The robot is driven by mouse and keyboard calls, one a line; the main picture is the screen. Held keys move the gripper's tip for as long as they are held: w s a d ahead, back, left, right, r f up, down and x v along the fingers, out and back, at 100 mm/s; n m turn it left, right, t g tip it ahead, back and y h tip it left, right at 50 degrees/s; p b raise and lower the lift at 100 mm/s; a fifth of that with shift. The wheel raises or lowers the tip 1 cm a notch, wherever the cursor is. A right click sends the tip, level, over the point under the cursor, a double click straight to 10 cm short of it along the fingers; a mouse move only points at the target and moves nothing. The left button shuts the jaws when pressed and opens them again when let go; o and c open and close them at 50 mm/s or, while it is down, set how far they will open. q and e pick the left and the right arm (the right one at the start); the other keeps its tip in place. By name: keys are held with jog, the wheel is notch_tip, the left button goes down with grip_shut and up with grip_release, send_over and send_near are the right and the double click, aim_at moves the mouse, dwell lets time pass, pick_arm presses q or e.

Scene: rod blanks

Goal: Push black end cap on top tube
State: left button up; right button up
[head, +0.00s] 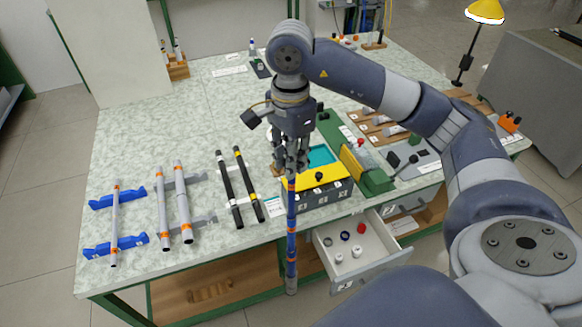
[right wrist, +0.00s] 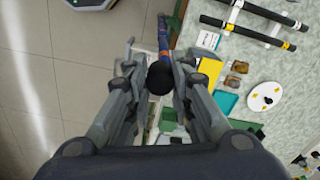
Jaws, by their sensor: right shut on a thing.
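A long blue tube (head: 291,245) with orange bands stands upright in front of the table edge, its lower end grey. My right gripper (head: 290,165) is at its upper end, pointing down. In the right wrist view a round black end cap (right wrist: 160,78) lies between the two fingers of my right gripper (right wrist: 159,60), which is shut on it. The blue tube (right wrist: 163,40) runs away from the cap in line with it. The fingers hide the joint, so I cannot tell whether the cap is fully seated. My left gripper is not in view.
An open drawer (head: 380,262) with several loose caps lies right of the tube. A yellow-topped box (head: 333,184) stands close behind it. Black tubes (head: 248,185) and grey tubes (head: 163,205) lie on the table (head: 130,140) at left. The back left is mostly clear.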

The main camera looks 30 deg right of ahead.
jog(key=shift+w+d, duration=0.25)
notch_tip(320, 180, down, 3)
jog(key=shift+b, duration=0.8)
jog(key=shift+f, duration=0.4)
jog(key=shift+w, duration=0.1)
jog(key=shift+f+b, duration=0.15)
jog(key=shift+b, duration=0.2)
jog(key=o, duration=0.7)
